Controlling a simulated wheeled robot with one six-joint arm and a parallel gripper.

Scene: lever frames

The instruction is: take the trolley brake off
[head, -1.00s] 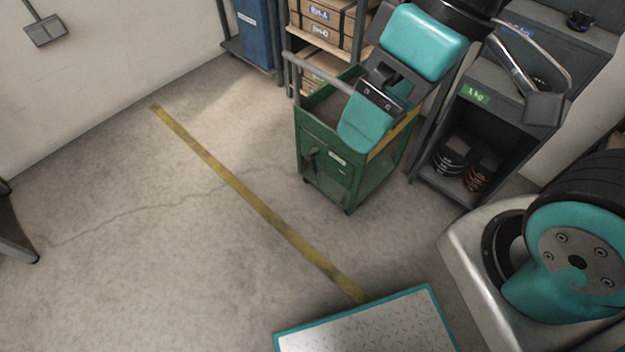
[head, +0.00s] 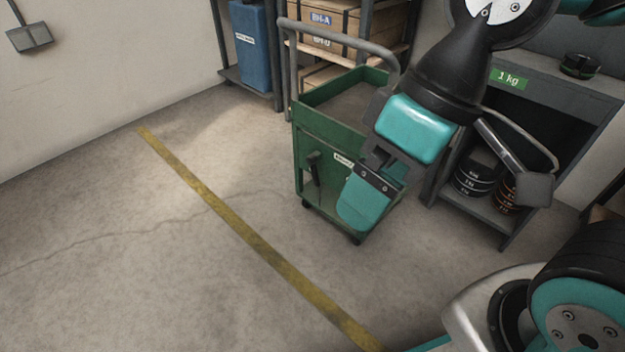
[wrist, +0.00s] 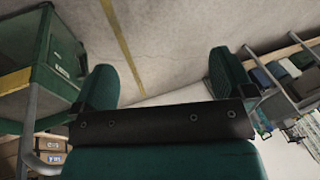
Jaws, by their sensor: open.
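The green trolley (head: 322,125) stands on the floor in the middle of the head view, with a grey push handle (head: 345,38). A dark lever (head: 315,170) is on its near end panel, roughly upright, left of a small white label (head: 343,158). My gripper (head: 362,208) is right of the lever and covers part of the trolley. In the wrist view my gripper (wrist: 163,82) shows two teal fingers wide apart with only floor between them. The trolley (wrist: 58,62) is at the left there; I cannot make out the lever in that view.
A shelf unit with weights (head: 472,180) stands right of the trolley. A rack with boxes (head: 335,22) and a blue bin (head: 250,45) are behind. A yellow floor line (head: 235,228) runs left of the trolley. The floor at left is clear.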

